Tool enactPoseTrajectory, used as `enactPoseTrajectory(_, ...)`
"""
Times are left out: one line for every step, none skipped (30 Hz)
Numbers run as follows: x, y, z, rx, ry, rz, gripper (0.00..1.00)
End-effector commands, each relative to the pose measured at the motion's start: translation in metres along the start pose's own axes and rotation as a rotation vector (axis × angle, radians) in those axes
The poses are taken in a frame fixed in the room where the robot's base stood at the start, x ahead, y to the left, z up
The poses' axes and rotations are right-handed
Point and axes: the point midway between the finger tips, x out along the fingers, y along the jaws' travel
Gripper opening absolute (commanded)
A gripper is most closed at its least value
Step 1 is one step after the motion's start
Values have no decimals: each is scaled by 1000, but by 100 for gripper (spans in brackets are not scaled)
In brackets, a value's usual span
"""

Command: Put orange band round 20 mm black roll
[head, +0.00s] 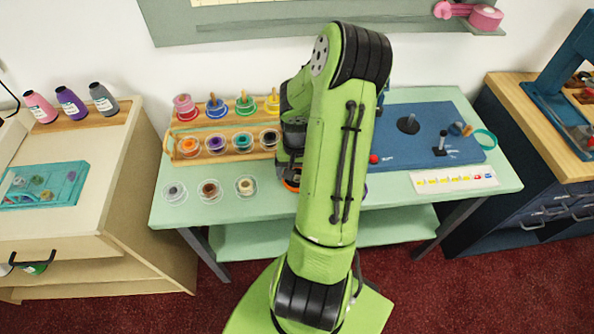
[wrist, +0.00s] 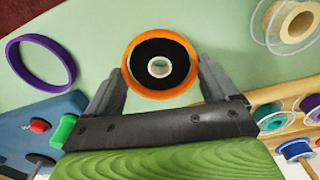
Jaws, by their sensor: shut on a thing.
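In the wrist view the orange band (wrist: 133,83) sits between the two fingers of my gripper (wrist: 162,72), which is shut on its outer sides. The black roll (wrist: 160,46), a black disc with a white core, shows inside the band's opening. The band encircles it in this view; I cannot tell whether the band is down at the roll's level or above it. In the head view my arm hides the roll and most of the gripper; a little orange of the band (head: 291,185) shows at the front of the mint table.
A purple band (wrist: 41,62) lies nearby, beside the blue board (head: 400,125) with its pegs. A wooden rack (head: 228,158) of coloured spools stands behind. Several clear-flanged rolls, one with a cream core (head: 246,186), lie along the table front to the left.

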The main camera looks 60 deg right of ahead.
Motion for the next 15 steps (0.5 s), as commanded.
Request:
enactPoseTrajectory(1,0,0,0,0,0,59)
enactPoseTrajectory(2,0,0,0,0,0,59)
enactPoseTrajectory(2,0,0,0,0,0,59)
enactPoseTrajectory(2,0,0,0,0,0,59)
enactPoseTrajectory(3,0,0,0,0,0,59)
enactPoseTrajectory(3,0,0,0,0,0,59)
enactPoseTrajectory(4,0,0,0,0,0,59)
enactPoseTrajectory(4,0,0,0,0,0,59)
enactPoseTrajectory(4,0,0,0,0,0,59)
enactPoseTrajectory(5,0,0,0,0,-1,59)
enactPoseTrajectory(5,0,0,0,0,-1,59)
enactPoseTrajectory(5,0,0,0,0,-1,59)
enactPoseTrajectory(5,0,0,0,0,-1,59)
enactPoseTrajectory(5,0,0,0,0,-1,59)
enactPoseTrajectory(5,0,0,0,0,-1,59)
